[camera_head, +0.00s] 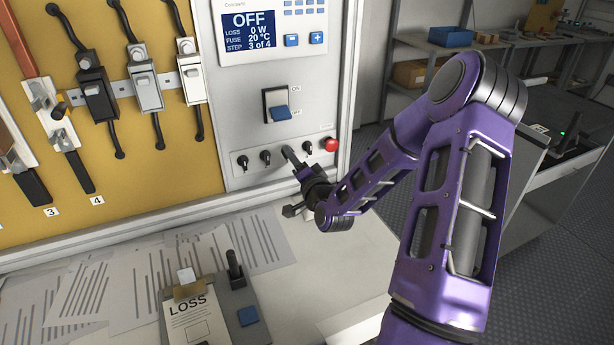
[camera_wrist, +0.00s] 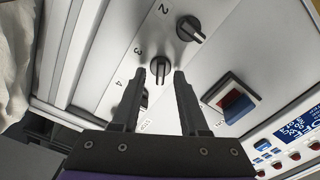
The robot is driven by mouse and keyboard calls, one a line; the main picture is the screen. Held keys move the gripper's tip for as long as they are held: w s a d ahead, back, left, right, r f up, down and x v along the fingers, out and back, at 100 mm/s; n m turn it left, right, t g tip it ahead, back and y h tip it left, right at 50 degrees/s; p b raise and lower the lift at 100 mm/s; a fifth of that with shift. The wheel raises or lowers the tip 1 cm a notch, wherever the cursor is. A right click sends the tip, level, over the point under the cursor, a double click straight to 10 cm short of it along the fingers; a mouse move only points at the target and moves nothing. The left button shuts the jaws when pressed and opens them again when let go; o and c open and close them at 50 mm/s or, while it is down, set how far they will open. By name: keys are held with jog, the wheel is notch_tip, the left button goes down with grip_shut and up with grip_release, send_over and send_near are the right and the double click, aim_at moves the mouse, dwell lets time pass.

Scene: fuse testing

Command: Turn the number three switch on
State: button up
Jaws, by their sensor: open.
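The number three switch (camera_wrist: 160,61) is a small black rotary knob on the grey panel, beside the printed 3 in the wrist view. My gripper (camera_wrist: 160,72) is open, with its two dark fingertips on either side of this knob; I cannot tell whether they touch it. The number two knob (camera_wrist: 190,29) is above right, with its grip ridge at a different slant. The number four knob (camera_wrist: 144,97) is partly hidden by the left finger. In the head view my gripper (camera_head: 289,153) points at the knob row and hides the number three knob.
A red button (camera_head: 331,144) is right of the knobs, and a blue rocker switch (camera_head: 278,111) is above them. The display (camera_head: 248,27) reads OFF, step 3 of 4. A clipboard (camera_head: 195,318) and papers lie on the bench below. Fuse holders hang on the yellow board at left.

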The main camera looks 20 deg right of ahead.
jog(key=s+p, duration=0.7)
jog(key=s, duration=0.9)
jog(key=shift+s, duration=0.2)
